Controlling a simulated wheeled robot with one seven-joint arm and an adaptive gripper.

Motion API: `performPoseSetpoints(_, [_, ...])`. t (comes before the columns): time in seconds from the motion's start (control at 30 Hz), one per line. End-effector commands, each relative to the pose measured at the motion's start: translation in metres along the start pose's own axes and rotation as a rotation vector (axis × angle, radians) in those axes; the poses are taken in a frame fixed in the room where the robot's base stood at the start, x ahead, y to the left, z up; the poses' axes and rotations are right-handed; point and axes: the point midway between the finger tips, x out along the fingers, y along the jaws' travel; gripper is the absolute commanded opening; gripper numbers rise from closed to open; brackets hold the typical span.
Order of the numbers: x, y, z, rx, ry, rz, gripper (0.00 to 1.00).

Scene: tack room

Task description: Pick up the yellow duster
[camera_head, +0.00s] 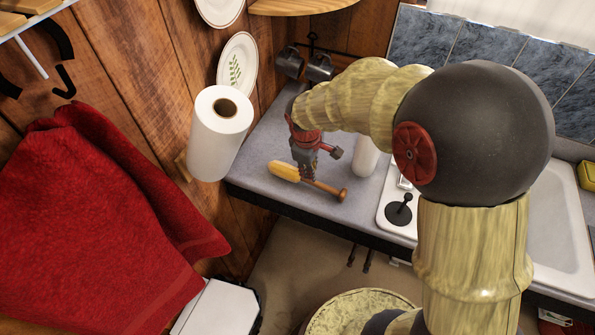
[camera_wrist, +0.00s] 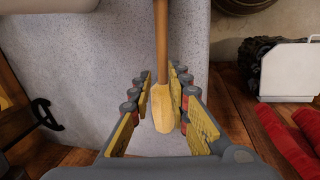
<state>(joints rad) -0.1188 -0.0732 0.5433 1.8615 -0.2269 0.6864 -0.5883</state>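The yellow duster has a yellow head (camera_head: 284,171) and a long brown handle (camera_head: 325,188). It lies on the grey countertop (camera_head: 262,140) near its front edge in the head view. My gripper (camera_head: 318,160) is right over it, pointing down. In the wrist view the duster's head (camera_wrist: 163,108) shows between the two fingers of my gripper (camera_wrist: 161,78), with its handle running up the picture. The fingers are apart, with a gap beside the duster. I cannot tell whether either finger touches it.
A paper towel roll (camera_head: 218,132) hangs on the wall left of the counter. Dark mugs (camera_head: 318,68) hang at the back. A white object (camera_head: 365,157) stands just right of my gripper, near the white sink (camera_head: 556,225). A red towel (camera_head: 95,215) hangs at left.

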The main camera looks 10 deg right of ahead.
Motion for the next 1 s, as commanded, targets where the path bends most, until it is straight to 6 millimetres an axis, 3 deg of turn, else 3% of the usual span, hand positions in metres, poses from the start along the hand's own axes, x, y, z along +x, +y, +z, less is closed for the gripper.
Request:
performPoseSetpoints(0.37, [0.036,-0.002,0.003,0.001,-0.002,-0.002,0.18])
performPoseSetpoints(0.6, [0.070,-0.003,0.005,0.002,-0.002,-0.003,0.18])
performPoseSetpoints(0.87, [0.073,-0.003,0.004,0.002,0.000,-0.001,0.18])
performPoseSetpoints(1.0, [0.073,-0.003,0.004,0.002,0.000,-0.001,0.11])
